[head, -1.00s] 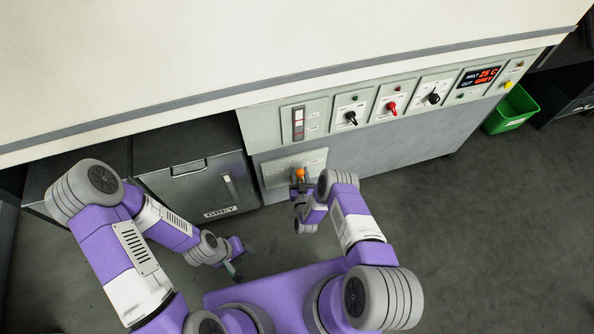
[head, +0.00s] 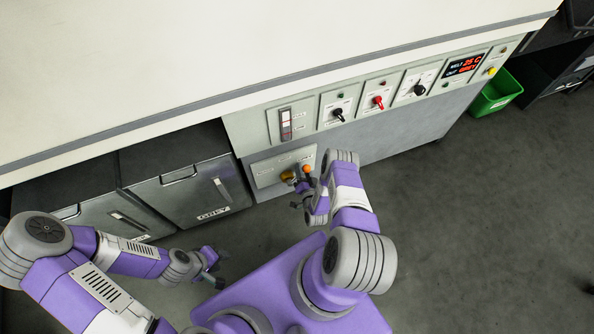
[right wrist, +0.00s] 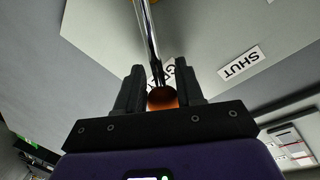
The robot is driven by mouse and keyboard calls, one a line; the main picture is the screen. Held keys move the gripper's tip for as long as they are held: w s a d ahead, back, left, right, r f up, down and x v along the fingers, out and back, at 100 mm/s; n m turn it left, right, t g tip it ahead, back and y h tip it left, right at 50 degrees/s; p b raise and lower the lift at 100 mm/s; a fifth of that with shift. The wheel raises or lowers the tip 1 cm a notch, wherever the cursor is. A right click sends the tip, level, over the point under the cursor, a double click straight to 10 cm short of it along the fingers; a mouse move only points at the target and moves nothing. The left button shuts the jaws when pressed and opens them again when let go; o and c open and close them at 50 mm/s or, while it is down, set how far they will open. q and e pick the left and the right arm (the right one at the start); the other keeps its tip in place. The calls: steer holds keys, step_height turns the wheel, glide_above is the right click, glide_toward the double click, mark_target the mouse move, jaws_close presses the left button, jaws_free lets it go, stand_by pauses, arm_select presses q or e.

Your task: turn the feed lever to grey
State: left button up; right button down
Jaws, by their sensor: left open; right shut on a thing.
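The feed lever has an orange knob (head: 307,169) and sits on a pale plate (head: 265,177) low on the machine's front. In the head view the knob stands right of the brass-coloured pivot (head: 288,175). My right gripper (head: 301,190) is at the lever. In the right wrist view its two dark fingers (right wrist: 161,92) are shut on the orange knob (right wrist: 163,99), with the chrome rod (right wrist: 148,38) running up from it. A SHUT label (right wrist: 240,62) shows right of the rod; another label is mostly hidden behind it. My left gripper (head: 216,270) is open and empty above the floor.
A drawer marked GREY (head: 198,190) stands left of the lever plate, with another bin (head: 105,218) beside it. Above are black and red knobs and a display (head: 464,67) reading melt 25 C, out grey. A green crate (head: 496,95) is far right. Floor at right is clear.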

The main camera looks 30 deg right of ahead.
steer(key=shift+s+d, duration=0.1)
steer(key=shift+d, duration=0.45)
steer(key=c, duration=0.9)
jaws_free()
steer(key=shift+r, duration=0.1)
steer(key=shift+o, duration=0.8)
steer(key=shift+s, duration=0.1)
steer(key=shift+a, duration=0.2)
steer(key=f+p+v, duration=0.1)
steer(key=p+v, duration=0.1)
steer(key=v, duration=0.5)
steer(key=shift+s+r, duration=0.2)
steer(key=shift+r, duration=0.25)
steer(key=shift+a, duration=0.15)
